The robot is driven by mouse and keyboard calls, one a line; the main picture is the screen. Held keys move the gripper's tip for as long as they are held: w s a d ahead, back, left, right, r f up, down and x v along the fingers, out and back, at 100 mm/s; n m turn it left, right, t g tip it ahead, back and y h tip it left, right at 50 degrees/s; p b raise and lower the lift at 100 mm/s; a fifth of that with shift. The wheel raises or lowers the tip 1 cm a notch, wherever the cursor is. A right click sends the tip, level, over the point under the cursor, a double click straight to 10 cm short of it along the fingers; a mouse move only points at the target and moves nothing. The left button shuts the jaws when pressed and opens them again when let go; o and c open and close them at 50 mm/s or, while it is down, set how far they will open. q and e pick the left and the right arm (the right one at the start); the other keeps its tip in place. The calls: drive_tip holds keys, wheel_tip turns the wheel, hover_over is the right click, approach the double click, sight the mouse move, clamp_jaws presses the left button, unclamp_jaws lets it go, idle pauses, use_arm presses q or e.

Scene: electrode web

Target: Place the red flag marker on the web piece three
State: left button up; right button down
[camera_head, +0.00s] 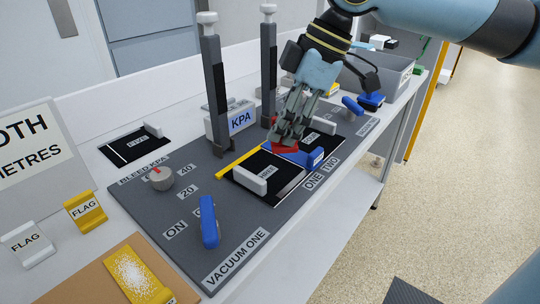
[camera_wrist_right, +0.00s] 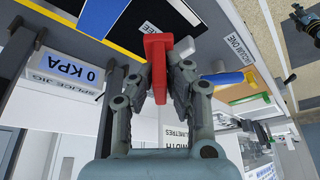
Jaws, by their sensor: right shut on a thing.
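My right gripper (camera_head: 288,140) is shut on the red flag marker (camera_wrist_right: 157,66), which shows clearly in the right wrist view between the fingertips (camera_wrist_right: 158,95). In the head view only a small red part of the marker (camera_head: 284,148) shows below the fingers, over the far part of the grey splice board. Black web pieces lie on the board near the gripper; the closest one (camera_head: 285,187) carries a white block (camera_head: 250,180) with lettering too small to read. Another black web piece (camera_head: 130,146) lies at the back left. My left gripper is not in view.
A yellow flag (camera_head: 86,211) and a white flag (camera_head: 28,244) stand at the left. A grey bin (camera_head: 375,78) stands at the far end.

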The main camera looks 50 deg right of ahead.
drive_tip(key=shift+w+a+f+b, duration=0.2)
drive_tip(key=shift+w+f, duration=0.2)
drive_tip(key=shift+w, duration=0.25)
drive_tip(key=shift+w+a+f+b, duration=0.15)
drive_tip(key=shift+w+f, duration=0.2)
drive_tip(key=shift+w, duration=0.3)
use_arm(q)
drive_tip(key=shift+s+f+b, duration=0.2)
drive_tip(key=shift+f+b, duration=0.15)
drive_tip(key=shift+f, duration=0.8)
use_arm(e)
drive_tip(key=shift+f, duration=2.05)
drive_tip(key=shift+f, duration=0.1)
drive_tip(key=c, duration=1.4)
unclamp_jaws()
drive_tip(key=shift+o, duration=0.2)
